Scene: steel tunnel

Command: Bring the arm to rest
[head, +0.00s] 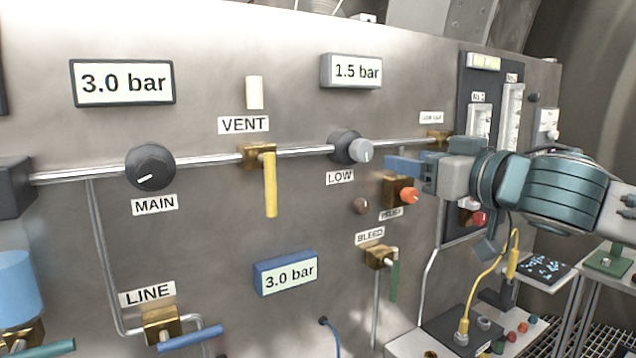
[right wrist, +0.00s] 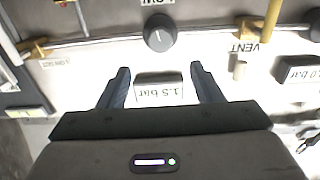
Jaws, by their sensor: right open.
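My right arm comes in from the right in the head view, in front of the steel panel (head: 215,225). Its right gripper (head: 399,166) points left, near the LOW knob (head: 347,147) and the orange-tipped RELIEF fitting (head: 407,194). In the right wrist view the two blue fingers (right wrist: 161,82) are spread apart with nothing held between them. The 1.5 bar display (right wrist: 159,92) shows in the gap beyond them, upside down, and the LOW knob (right wrist: 160,34) lies above it. My left gripper is not in view.
The panel carries a MAIN knob (head: 150,167), a yellow VENT lever (head: 270,185), a blue LINE lever (head: 190,338) and a green BLEED lever (head: 395,281). A bench with a yellow cable (head: 480,282) stands below my right arm. Small side tables (head: 608,263) stand at the right.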

